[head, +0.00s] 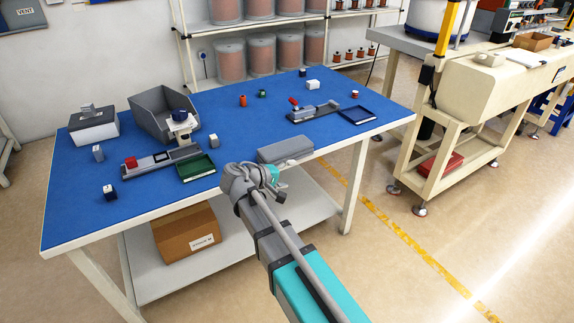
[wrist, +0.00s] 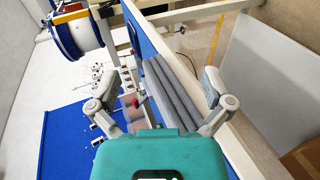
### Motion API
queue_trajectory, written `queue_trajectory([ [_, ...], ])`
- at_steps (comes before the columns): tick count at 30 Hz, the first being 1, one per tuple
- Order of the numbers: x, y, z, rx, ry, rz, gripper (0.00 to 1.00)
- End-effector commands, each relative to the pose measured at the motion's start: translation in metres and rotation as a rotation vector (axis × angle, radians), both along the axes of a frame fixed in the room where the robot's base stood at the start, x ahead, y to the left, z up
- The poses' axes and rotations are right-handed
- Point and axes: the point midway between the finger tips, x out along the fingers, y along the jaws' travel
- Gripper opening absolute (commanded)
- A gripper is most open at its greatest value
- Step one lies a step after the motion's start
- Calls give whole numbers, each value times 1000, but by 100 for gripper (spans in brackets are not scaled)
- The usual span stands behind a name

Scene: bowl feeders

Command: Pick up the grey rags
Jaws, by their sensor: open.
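The grey rags (head: 285,149) lie as a flat, folded stack at the front edge of the blue table (head: 225,105). In the wrist view the rags (wrist: 178,92) show as long grey layers ahead of my gripper, between its fingers. My gripper (head: 272,180) is at the table's front edge, just in front of the rags in the head view. In the wrist view my gripper (wrist: 157,88) has its two fingers spread wide, with nothing held. The fingers appear apart from the rags; the exact gap is hard to tell.
A dark blue tray (head: 357,115) and another grey fixture (head: 313,112) lie behind right. A cardboard box (head: 187,235) stands on the lower shelf. Floor in front is clear.

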Motion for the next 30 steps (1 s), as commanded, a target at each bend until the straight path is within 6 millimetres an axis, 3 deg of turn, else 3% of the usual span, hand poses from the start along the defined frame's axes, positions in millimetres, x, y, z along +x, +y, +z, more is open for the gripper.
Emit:
queue_trajectory([
  [1,3,13,-16,-25,-18,20,100],
  [15,2,112,-45,-246,-192,173,100],
  [21,-1,132,-46,-288,-230,201,100],
  [30,-2,135,-44,-297,-237,206,100],
])
